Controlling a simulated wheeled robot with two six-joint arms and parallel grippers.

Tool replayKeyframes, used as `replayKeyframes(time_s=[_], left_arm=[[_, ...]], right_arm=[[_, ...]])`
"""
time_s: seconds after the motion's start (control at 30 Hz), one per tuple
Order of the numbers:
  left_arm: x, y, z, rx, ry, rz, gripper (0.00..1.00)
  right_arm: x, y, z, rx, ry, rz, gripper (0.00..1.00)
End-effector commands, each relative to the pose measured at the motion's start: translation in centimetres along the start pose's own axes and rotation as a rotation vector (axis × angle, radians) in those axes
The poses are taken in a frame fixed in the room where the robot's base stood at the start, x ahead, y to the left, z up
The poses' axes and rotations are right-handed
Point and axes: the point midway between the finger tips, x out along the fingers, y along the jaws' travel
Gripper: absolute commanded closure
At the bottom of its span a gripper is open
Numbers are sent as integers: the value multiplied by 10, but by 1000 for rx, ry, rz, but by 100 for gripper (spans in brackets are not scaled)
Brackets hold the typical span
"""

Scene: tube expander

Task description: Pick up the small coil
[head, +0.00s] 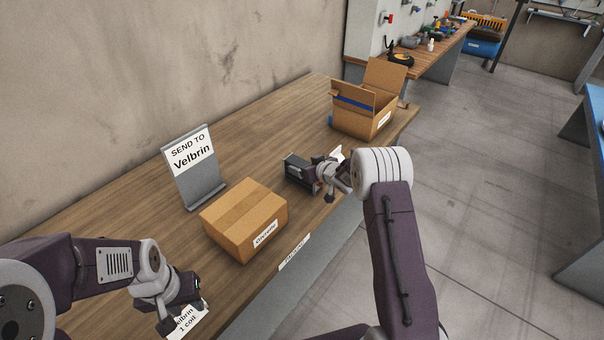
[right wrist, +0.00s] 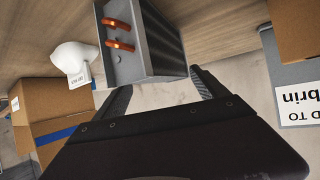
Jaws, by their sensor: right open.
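Two copper-coloured coils, an outer one (right wrist: 117,24) and an inner one (right wrist: 119,44), sit on the face of a grey metal block (right wrist: 155,50) in the right wrist view. I cannot tell which is the small one. The block also shows in the head view (head: 295,164), where its coils cannot be made out. My right gripper (right wrist: 161,84) is open and empty, with its fingers close to the block; it also shows in the head view (head: 323,178). My left gripper (head: 184,306) is at a white card (head: 188,322) reading "Velbrin 1 coil"; its grip is unclear.
A closed cardboard box (head: 245,220) stands mid-table, before a grey sign (head: 197,170) reading "SEND TO Velbrin". An open cardboard box (head: 362,110) is at the far end. A white labelled object (right wrist: 70,58) is beside the block. Bare wood (head: 260,130) lies along the wall side.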

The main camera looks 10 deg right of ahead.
Motion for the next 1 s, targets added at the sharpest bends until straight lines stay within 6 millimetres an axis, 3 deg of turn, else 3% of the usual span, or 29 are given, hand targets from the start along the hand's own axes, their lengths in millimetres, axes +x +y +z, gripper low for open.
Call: replayKeyframes(time_s=[0.13,0.4,0.43,1.0], left_arm=[[0,0,0,0,0,0,64],[0,0,0,0,0,0,64],[0,0,0,0,0,0,64],[-1,0,0,0,0,0,64]], right_arm=[[0,0,0,0,0,0,20],[0,0,1,1,-2,0,95],[0,0,1,1,-2,0,100],[-5,0,-8,0,-1,1,100]])
